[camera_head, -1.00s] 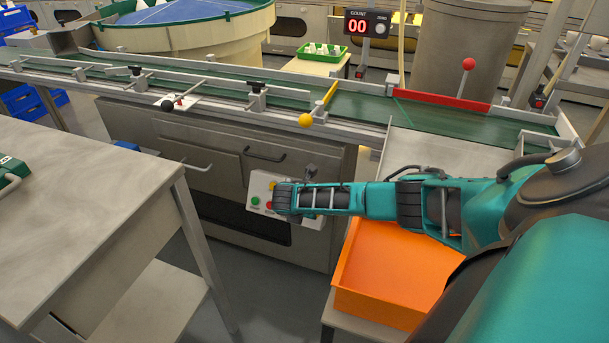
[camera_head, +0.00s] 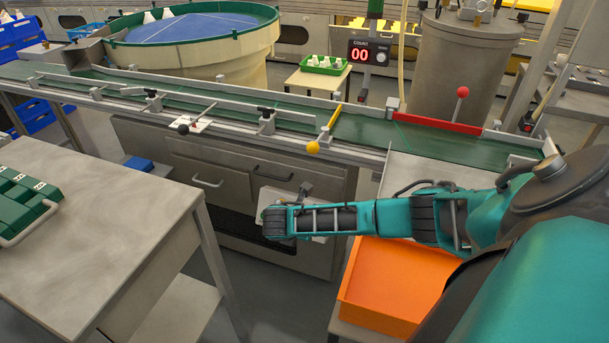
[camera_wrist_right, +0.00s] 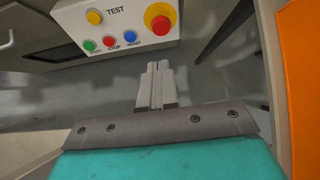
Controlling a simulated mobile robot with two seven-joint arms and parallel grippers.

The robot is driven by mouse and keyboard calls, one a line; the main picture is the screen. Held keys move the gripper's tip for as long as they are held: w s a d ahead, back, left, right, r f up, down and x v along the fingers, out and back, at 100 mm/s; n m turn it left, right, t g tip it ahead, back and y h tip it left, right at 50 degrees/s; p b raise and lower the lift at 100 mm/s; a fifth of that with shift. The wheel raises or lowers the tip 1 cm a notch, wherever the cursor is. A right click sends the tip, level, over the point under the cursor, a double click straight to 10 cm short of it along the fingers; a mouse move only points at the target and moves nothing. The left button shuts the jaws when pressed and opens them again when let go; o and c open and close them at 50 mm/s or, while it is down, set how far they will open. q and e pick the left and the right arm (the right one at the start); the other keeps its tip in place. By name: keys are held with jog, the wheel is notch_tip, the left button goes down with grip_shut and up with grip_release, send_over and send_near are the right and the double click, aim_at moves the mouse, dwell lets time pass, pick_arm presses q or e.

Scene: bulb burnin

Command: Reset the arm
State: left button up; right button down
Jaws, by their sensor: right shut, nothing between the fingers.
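My right arm (camera_head: 395,220) reaches in from the right in the head view, in front of the conveyor cabinet. My right gripper (camera_wrist_right: 155,72) is shut and empty in the right wrist view. It points toward a light control box (camera_wrist_right: 125,28) and stands apart from it, with floor seen behind the fingers. The box carries a yellow TEST button, green, red STOP and blue RESET buttons, and a large red knob on a yellow collar. In the head view my arm hides most of this box. My left gripper is not in view.
An orange bin (camera_head: 395,285) stands below my right arm. A grey table (camera_head: 110,205) at left holds green cases (camera_head: 25,195). The green conveyor (camera_head: 420,138) runs behind, with a yellow-knobbed lever (camera_head: 313,147) and a red-knobbed lever (camera_head: 462,92). A counter (camera_head: 368,53) reads 00.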

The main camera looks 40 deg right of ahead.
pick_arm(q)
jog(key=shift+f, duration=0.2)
pick_arm(e)
jog(key=shift+s+a+r, duration=0.15)
jog(key=shift+a+r, duration=0.2)
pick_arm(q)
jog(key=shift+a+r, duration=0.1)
pick_arm(e)
jog(key=s+a+m+t+y+p, duration=0.15)
jog(key=s+a+m+y, duration=0.25)
jog(key=a, duration=0.7)
jog(key=s+a+m+t+y+p, duration=0.1)
jog(key=s+a+m+y+p, duration=0.25)
jog(key=a, duration=0.65)
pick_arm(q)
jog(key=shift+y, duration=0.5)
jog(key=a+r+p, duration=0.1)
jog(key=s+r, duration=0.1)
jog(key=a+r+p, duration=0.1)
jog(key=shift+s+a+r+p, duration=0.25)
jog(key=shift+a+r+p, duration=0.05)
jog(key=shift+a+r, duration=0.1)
pick_arm(e)
jog(key=s+r+m+t+y, duration=0.1)
jog(key=s+r+m+t, duration=0.4)
jog(key=m, duration=0.8)
jog(key=s+r, duration=0.3)
jog(key=r, duration=0.1)
jog(key=shift+d, duration=0.4)
